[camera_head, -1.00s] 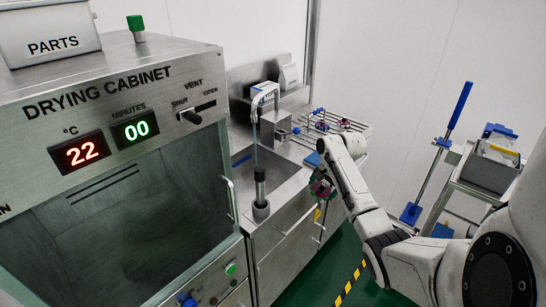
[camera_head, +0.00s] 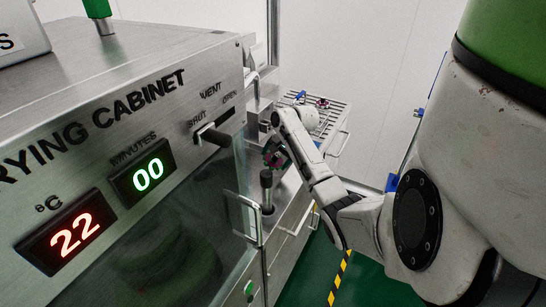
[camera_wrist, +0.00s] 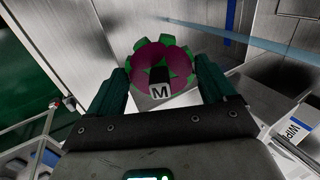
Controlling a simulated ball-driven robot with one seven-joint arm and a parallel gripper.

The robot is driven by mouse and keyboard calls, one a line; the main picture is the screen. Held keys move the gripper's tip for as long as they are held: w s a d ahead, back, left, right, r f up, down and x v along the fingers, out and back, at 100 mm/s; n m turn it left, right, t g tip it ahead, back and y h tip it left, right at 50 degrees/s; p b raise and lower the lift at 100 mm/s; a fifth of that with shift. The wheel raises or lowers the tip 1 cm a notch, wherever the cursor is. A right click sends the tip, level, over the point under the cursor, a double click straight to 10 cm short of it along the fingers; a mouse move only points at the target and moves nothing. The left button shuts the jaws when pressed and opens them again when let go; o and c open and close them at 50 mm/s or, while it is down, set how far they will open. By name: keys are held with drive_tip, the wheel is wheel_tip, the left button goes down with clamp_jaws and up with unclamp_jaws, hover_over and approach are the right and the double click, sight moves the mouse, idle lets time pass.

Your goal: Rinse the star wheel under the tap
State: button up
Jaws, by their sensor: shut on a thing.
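The star wheel (camera_wrist: 179,59) is purple-red with green around its edge, and a dark hub part marked M stands in front of it. My gripper (camera_wrist: 164,76) has its two dark green fingers on either side of the wheel and is shut on it. In the head view the wheel (camera_head: 273,153) shows small and dark below my wrist, near the sink. The tap (camera_head: 254,84) is mostly hidden behind the drying cabinet. In the wrist view a pale blue streak (camera_wrist: 250,38), which looks like the water stream, passes beyond the wheel, apart from it.
The drying cabinet (camera_head: 105,115) fills the left, close to me, with its door handle (camera_head: 243,218) sticking out. A dark upright cylinder (camera_head: 266,190) stands by the sink's front edge. A wire rack (camera_head: 328,112) with small parts lies behind my arm. Green floor (camera_head: 370,275) is free at the right.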

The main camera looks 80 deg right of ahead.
drive_tip(key=w+d+f+b, duration=0.2)
drive_tip(key=w+f+b, duration=0.3)
drive_tip(key=b, duration=0.6)
drive_tip(key=shift+w+f, duration=0.35)
drive_tip(key=shift+w, duration=0.7)
drive_tip(key=shift+d, duration=0.1)
drive_tip(key=shift+r, duration=0.1)
idle(1.7)
